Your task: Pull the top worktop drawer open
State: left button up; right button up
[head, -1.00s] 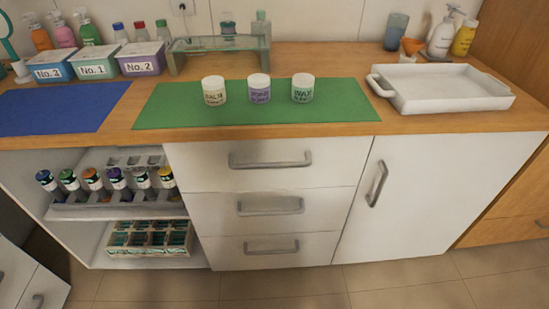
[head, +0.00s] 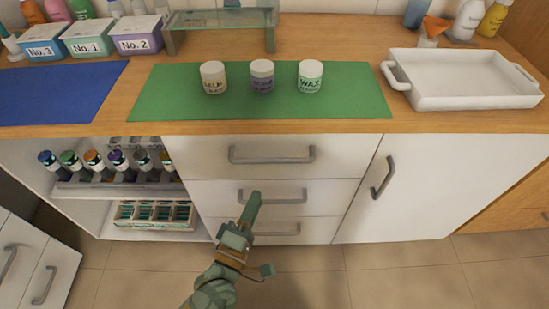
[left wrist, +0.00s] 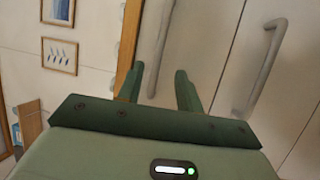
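The top worktop drawer (head: 210,157) is a white front just under the wooden worktop and looks shut. Its grey bar handle (head: 271,158) is clear in the head view. My left gripper (head: 262,232) is green, open and empty, in front of the lower drawers, below and apart from the top handle. In the left wrist view my left gripper (left wrist: 160,84) has its fingers spread, with a grey handle (left wrist: 160,48) beyond the gap, seemingly the top one. A second handle (left wrist: 264,66) is to the right. My right gripper is not in view.
The middle drawer handle (head: 272,195) and bottom drawer handle (head: 276,229) are close behind my left gripper. A door handle (head: 384,177) is to the right. Three jars stand on the green mat (head: 160,100) above. A white tray (head: 465,104) is at right. Open shelves are at left.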

aim_at(274, 159)
pick_arm(q)
jog(key=b+x, duration=0.2)
jog(key=x, duration=1)
jog(key=shift+w, duration=0.2)
grip_shut()
